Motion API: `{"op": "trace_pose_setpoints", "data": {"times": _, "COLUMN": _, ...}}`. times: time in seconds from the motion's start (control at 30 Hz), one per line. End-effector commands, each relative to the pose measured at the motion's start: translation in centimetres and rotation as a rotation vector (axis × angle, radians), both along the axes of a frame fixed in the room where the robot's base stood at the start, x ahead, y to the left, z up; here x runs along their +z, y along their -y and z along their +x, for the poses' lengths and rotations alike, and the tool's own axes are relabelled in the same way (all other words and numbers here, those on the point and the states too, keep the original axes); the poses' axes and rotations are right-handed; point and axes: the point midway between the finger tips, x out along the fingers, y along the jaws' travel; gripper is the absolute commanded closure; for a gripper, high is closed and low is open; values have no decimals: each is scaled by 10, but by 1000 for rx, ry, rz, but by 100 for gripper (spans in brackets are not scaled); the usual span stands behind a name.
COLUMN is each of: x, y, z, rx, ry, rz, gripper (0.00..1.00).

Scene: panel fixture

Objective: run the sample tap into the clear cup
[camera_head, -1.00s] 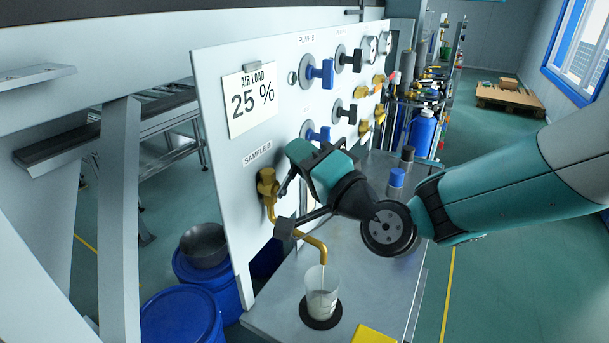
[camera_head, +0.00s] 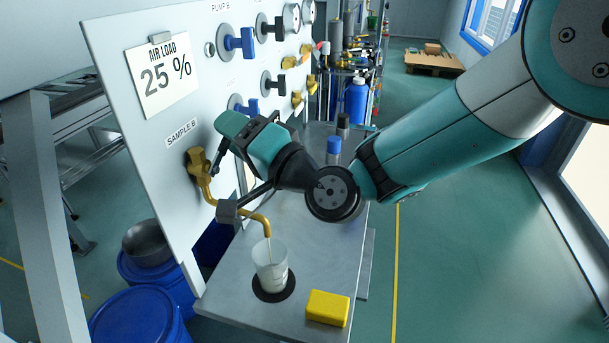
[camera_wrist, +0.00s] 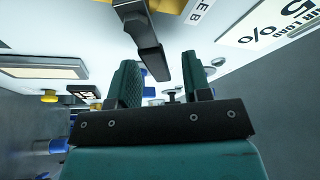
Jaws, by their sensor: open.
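The brass sample tap (camera_head: 198,163) is on the white panel under the SAMPLE B label, its spout bent down over the clear cup (camera_head: 270,255). A thin stream runs from the spout into the cup, which stands upright on a black round pad (camera_head: 273,289) and holds whitish liquid in its lower part. My gripper (camera_head: 229,140) is open beside the tap's dark lever (camera_head: 218,155). In the wrist view the dark lever (camera_wrist: 146,45) shows just beyond the spread fingers of my gripper (camera_wrist: 168,78). I cannot tell whether they touch.
A yellow block (camera_head: 328,308) lies on the bench (camera_head: 325,245) right of the cup. A blue-capped bottle (camera_head: 333,152) stands farther back. Blue and black valve handles (camera_head: 240,43) stick out from the panel above. Blue drums (camera_head: 140,318) stand on the floor at left.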

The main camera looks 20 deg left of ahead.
Motion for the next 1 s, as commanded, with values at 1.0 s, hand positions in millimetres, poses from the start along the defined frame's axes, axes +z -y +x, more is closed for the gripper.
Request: {"op": "trace_pose_setpoints", "data": {"times": 1.0, "x": -29, "y": 149, "z": -55, "rx": -1, "ry": 1, "rz": -1, "gripper": 55}}
